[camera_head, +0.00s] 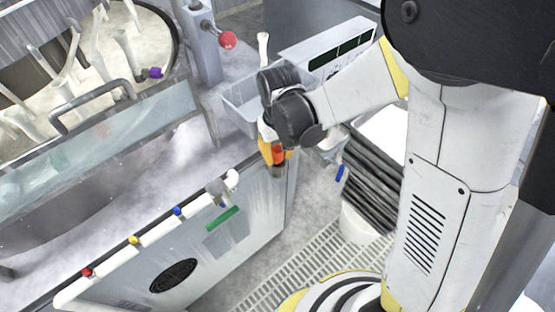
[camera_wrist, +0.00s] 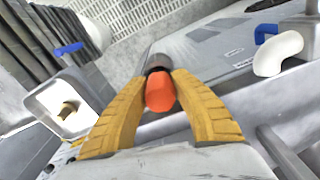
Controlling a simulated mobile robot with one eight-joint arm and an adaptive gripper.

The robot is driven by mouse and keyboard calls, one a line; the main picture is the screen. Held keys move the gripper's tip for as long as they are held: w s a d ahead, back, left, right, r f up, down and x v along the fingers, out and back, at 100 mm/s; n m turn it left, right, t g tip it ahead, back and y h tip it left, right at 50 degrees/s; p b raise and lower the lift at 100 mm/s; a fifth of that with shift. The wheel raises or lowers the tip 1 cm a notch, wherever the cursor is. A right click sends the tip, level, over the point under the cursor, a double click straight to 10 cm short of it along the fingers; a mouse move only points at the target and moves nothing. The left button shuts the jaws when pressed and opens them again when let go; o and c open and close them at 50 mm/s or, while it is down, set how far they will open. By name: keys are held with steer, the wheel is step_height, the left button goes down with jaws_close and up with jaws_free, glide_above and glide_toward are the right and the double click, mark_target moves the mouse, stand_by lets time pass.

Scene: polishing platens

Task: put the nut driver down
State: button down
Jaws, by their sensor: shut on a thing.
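The nut driver (camera_wrist: 160,92) has an orange handle end and a dark collar in the wrist view. My gripper (camera_wrist: 159,85) has yellow fingers shut on it from both sides. In the head view my gripper (camera_head: 272,150) is at the far right end of the grey panel, pointing down, and the orange part of the nut driver (camera_head: 278,154) shows below it. The driver's lower part is near the panel's top corner; I cannot tell whether it touches anything.
A white rail with coloured valves (camera_head: 133,240) runs along the panel's top edge. A grey bin (camera_head: 240,108) stands behind my gripper. A stack of dark pads (camera_head: 372,182) and a white bucket (camera_head: 360,222) are at right. A floor grating (camera_head: 300,262) lies below.

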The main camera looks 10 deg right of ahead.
steer(key=shift+f, duration=0.2)
steer(key=c, duration=1.2)
jaws_free()
steer(key=shift+r, duration=0.15)
steer(key=r+p, duration=0.1)
steer(key=r, duration=0.3)
steer(key=r+p, duration=0.1)
steer(key=r, duration=0.3)
steer(key=r+p, duration=0.2)
steer(key=r, duration=0.2)
steer(key=shift+s+d+r, duration=0.15)
steer(key=shift+s, duration=0.1)
steer(key=s+d+r+m+t, duration=0.1)
steer(key=s+d+r+t, duration=0.1)
steer(key=s+d+r, duration=0.1)
steer(key=s+d+r+m+t, duration=0.1)
steer(key=s+d+r+t, duration=0.1)
steer(key=s+d+r, duration=0.1)
steer(key=s+d+r+m+t, duration=0.1)
steer(key=s+d+r+t, duration=0.1)
steer(key=d, duration=0.5)
steer(key=shift+s+d+r+m+t, duration=0.1)
steer(key=shift+s+r+m+t, duration=0.1)
steer(key=shift+s+r, duration=0.3)
steer(key=shift+s+r+m+t, duration=0.2)
steer(key=shift+s+r, duration=0.1)
steer(key=shift+s, duration=0.35)
